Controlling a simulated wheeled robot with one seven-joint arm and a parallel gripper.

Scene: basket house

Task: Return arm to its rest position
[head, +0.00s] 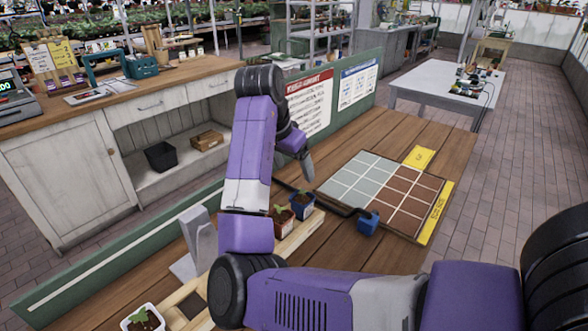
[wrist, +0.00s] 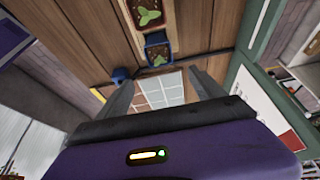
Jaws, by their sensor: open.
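My purple arm is raised over the wooden table (head: 400,140) in the head view, bent at a black joint. My gripper (head: 305,172) hangs from it, pointing downward above the table near the potted seedlings. In the wrist view, my gripper's (wrist: 162,78) two grey fingers are spread apart with nothing between them. A blue pot with a seedling (head: 302,206) stands near it in the head view and shows ahead of the fingers in the wrist view (wrist: 157,52). A brown pot with a seedling (head: 280,220) stands beside the blue pot.
A grid board (head: 372,180) with grey and brown squares and yellow labels lies on the table's right. A blue block (head: 368,222) with a black cable sits before it. A white pot (head: 143,319) stands front left. A green panel (head: 115,262) borders the table.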

